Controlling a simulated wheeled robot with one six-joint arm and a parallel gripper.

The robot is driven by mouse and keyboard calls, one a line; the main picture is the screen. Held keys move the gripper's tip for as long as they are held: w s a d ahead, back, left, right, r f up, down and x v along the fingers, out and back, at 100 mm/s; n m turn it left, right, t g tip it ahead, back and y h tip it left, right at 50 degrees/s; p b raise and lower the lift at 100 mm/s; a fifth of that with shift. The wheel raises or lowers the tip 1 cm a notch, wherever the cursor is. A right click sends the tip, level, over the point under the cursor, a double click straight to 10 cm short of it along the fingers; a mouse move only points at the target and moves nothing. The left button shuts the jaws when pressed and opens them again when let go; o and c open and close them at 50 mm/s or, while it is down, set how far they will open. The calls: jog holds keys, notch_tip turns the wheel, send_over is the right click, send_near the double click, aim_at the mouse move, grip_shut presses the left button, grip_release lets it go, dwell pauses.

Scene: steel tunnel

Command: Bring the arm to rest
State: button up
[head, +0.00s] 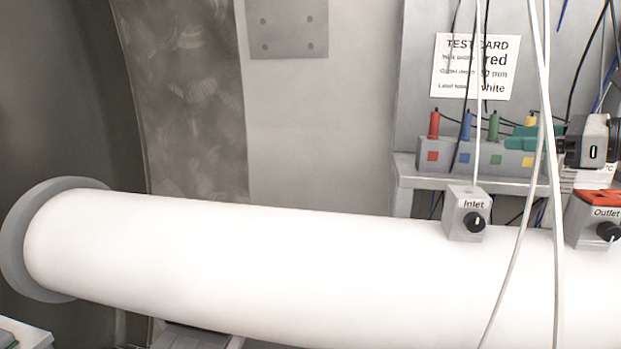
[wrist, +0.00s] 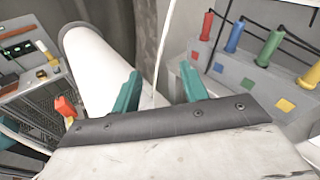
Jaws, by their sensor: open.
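My gripper (wrist: 159,88) is open in the wrist view, its two teal fingers spread apart with nothing held between them. A thin white cable (wrist: 162,50) shows in the gap between the fingers, but I cannot tell its depth. In the head view my gripper (head: 524,139) is at the right, in front of the grey block with coloured plugs (head: 477,158). It hides part of the block near the yellow plug. Most of my arm is outside the head view.
A large white pipe (head: 270,262) crosses the front, carrying the Inlet box (head: 465,213) and the red-topped Outlet box (head: 597,215). White cables (head: 546,120) hang at the right near my gripper. A test card (head: 475,66) is on the panel behind.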

jog(key=s+a+f+n+g+h, duration=0.3)
jog(key=s+a+f+n+g, duration=0.6)
jog(key=s+a+f+n, duration=0.45)
jog(key=s+d+f+n+g+h, duration=0.1)
jog(key=s+d+f+n+h, duration=0.2)
jog(key=s+f+n+h, duration=0.3)
jog(key=s+n+h, duration=0.1)
jog(key=s+n, duration=0.3)
jog(key=n, duration=0.2)
jog(key=shift+d+f+g, duration=0.25)
jog(key=shift+d+g, duration=0.05)
